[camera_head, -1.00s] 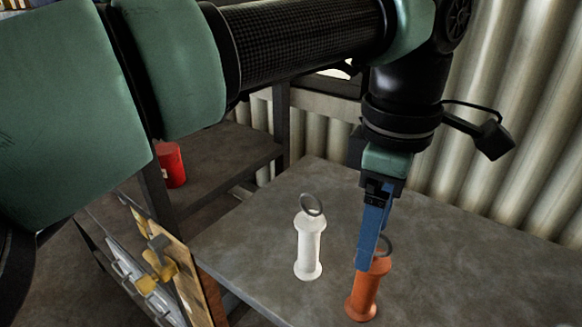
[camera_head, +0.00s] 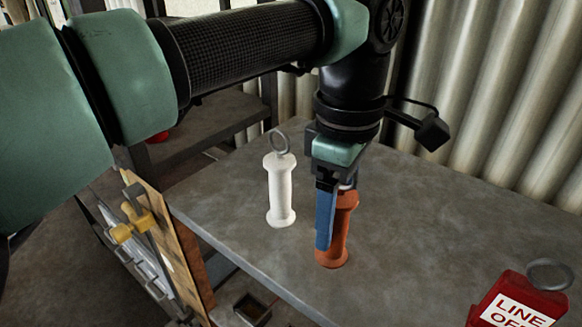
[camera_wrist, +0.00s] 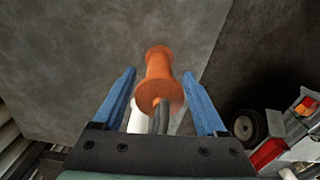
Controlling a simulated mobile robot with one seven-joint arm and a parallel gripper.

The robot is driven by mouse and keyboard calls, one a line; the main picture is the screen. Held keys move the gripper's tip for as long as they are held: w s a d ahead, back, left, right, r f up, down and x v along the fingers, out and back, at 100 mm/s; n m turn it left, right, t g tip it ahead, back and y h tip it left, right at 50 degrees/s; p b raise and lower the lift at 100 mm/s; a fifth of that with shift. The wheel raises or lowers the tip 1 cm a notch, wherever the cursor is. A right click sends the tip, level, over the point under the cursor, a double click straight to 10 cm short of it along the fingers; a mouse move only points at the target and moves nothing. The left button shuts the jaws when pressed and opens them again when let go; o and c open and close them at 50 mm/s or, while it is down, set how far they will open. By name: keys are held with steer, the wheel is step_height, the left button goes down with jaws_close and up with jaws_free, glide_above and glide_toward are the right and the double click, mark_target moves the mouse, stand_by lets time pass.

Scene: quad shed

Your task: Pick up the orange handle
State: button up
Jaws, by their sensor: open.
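The orange handle (camera_head: 338,236) stands upright on the grey table. In the head view my gripper (camera_head: 326,240) points down at it, and a blue finger covers its left side. In the wrist view the orange handle (camera_wrist: 158,80) lies between the two spread blue fingers of my gripper (camera_wrist: 160,90), with a visible gap on each side. Its dark ring shows toward the palm. My gripper is open and empty. A white handle (camera_head: 280,190) with a metal ring stands upright to the left of the orange one.
The grey table (camera_head: 230,215) has clear room around the handles. A red block labelled "LINE OFF" (camera_head: 515,305) is at the lower right. A wooden board with yellow-handled tools (camera_head: 165,245) is at the left. A corrugated wall (camera_head: 500,100) stands behind the table.

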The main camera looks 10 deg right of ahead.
steer(key=shift+s+d, duration=0.1)
steer(key=shift+d, duration=0.05)
steer(key=c, duration=0.7)
jaws_close()
steer(key=shift+r, duration=0.15)
step_height(320, 180, up, 10)
steer(key=shift+f+b, duration=0.1)
steer(key=shift+b, duration=0.5)
